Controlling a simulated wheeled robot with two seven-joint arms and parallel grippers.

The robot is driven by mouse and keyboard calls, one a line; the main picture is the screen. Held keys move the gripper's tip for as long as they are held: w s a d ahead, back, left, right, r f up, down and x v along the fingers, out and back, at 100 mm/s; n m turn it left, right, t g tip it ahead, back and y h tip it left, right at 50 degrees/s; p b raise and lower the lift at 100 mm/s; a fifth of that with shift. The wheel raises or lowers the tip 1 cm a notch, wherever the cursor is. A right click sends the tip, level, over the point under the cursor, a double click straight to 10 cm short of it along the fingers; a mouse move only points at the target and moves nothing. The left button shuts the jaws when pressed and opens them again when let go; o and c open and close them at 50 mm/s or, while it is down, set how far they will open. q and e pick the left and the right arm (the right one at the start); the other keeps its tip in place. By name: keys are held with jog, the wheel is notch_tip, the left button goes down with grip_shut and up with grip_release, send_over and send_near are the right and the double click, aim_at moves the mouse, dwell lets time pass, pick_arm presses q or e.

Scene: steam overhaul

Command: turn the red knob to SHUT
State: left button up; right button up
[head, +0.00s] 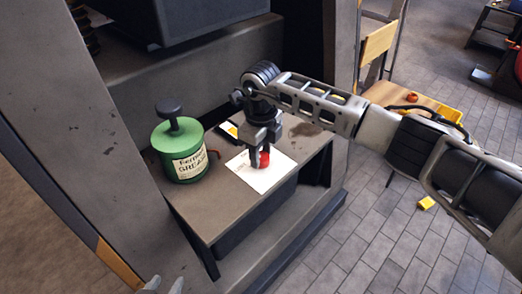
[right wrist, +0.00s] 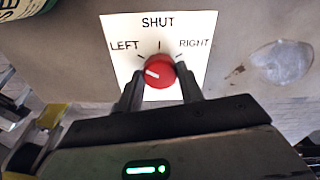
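The red knob (right wrist: 160,71) sits on a white card (right wrist: 118,48) marked LEFT, SHUT and RIGHT. In the head view the knob (head: 264,159) is partly hidden by my right gripper (head: 259,155), which reaches down over the card (head: 263,180). In the right wrist view the two dark fingers (right wrist: 159,80) stand at either side of the knob and appear to touch it. Only the grey tips of my left gripper (head: 165,286) show at the bottom edge, away from the knob.
A green grease can (head: 182,150) stands on the metal shelf (head: 215,215), left of the card. A dark upright (head: 62,130) rises at the left. A wooden chair (head: 400,97) stands behind my right arm.

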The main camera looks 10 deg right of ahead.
aim_at(261, 156)
jog(key=shift+m, duration=0.4)
jog(key=m, duration=0.4)
jog(key=shift+m, duration=0.4)
jog(key=m, duration=0.6)
jog(key=shift+w+d+r, duration=0.1)
dwell(0.3)
jog(key=o, duration=1)
notch_tip(261, 156, up, 16)
jog(key=b, duration=0.1)
